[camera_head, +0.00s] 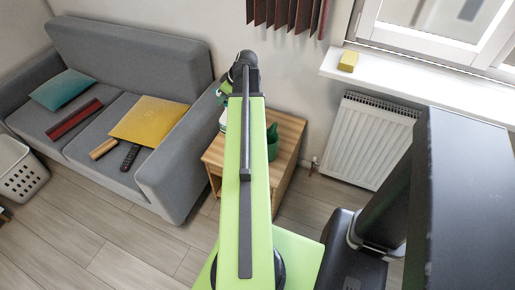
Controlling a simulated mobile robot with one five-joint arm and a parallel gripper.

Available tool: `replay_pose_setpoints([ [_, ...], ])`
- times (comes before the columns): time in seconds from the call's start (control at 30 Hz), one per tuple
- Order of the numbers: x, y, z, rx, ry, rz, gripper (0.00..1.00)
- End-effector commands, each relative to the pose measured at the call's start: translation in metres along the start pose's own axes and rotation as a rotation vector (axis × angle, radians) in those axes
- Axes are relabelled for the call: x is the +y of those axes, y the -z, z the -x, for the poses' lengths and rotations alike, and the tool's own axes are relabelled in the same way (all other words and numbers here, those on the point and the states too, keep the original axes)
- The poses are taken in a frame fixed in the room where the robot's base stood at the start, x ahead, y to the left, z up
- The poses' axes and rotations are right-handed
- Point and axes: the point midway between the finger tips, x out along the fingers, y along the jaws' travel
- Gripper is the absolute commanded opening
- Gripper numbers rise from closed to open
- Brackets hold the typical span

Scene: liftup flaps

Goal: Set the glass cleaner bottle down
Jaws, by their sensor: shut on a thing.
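My green arm reaches forward from the bottom of the view to a dark wrist near the wall. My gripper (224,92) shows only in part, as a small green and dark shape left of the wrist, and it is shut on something. A small whitish piece (222,122) shows just below it at the arm's left edge, over the side table; it fits the glass cleaner bottle, but most of it is hidden behind the arm. I cannot tell whether it touches the wooden side table (288,130).
A dark green container (272,143) stands on the side table, right of my arm. A grey sofa (130,50) with cushions and a remote (130,157) is left. A radiator (368,140) and a windowsill with a yellow sponge (348,61) are right. A laundry basket (20,170) stands far left.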

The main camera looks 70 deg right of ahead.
Motion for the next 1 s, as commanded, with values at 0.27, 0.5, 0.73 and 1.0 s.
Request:
replay_pose_setpoints([
  [0.27,-0.002,-0.001,-0.018,0.002,0.033,0.059,0.0],
  [0.5,-0.002,-0.015,-0.042,0.002,0.032,0.057,0.0],
  [0.73,-0.002,-0.034,-0.075,0.002,0.031,0.056,0.0],
  [1.0,-0.001,-0.04,-0.085,0.002,0.031,0.055,0.0],
])
